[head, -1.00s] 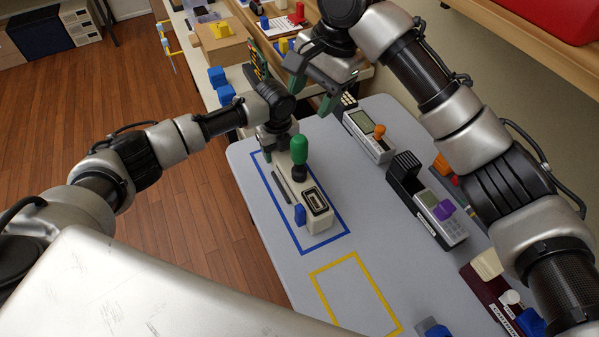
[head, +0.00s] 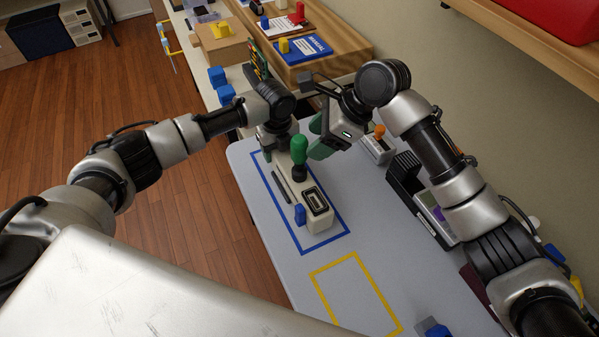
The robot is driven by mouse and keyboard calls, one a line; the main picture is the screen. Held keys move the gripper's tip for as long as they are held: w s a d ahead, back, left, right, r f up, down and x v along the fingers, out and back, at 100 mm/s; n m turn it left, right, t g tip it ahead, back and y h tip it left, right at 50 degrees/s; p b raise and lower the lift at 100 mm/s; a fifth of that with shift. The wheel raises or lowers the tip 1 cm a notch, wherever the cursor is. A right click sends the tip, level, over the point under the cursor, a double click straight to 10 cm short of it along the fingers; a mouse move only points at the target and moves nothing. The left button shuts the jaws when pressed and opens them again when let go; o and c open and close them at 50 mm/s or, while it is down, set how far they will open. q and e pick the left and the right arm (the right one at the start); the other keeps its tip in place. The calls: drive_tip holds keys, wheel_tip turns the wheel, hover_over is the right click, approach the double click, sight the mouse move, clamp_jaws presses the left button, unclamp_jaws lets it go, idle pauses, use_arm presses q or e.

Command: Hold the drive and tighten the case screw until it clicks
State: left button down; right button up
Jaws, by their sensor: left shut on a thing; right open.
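The drive (head: 318,221) is a long beige box lying inside a blue outline (head: 312,248) on the grey table, with a dark-rimmed slot on its near end. A screwdriver with a green handle (head: 299,149) stands upright on it; its tip and the case screw are hidden. My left gripper (head: 276,153) is shut on the far end of the drive, its fingertips mostly hidden. My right gripper (head: 314,139) is open and empty, its green fingers just right of the green handle. I cannot tell whether they touch it.
A yellow outline (head: 349,289) on the table is empty. Grey devices with an orange knob (head: 379,131) and a black block (head: 402,176) stand to the right, partly behind my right arm. A small blue knob (head: 300,214) sits at the drive's left side.

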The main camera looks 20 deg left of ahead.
sight(305, 161)
use_arm(q)
drive_tip(key=shift+s+f, duration=0.1)
drive_tip(key=shift+f, duration=0.1)
use_arm(e)
drive_tip(key=shift+x, duration=2.25)
drive_tip(key=c, duration=1)
use_arm(q)
drive_tip(key=shift+a, duration=0.1)
use_arm(e)
drive_tip(key=shift+r, duration=0.9)
drive_tip(key=shift+r, duration=3.5)
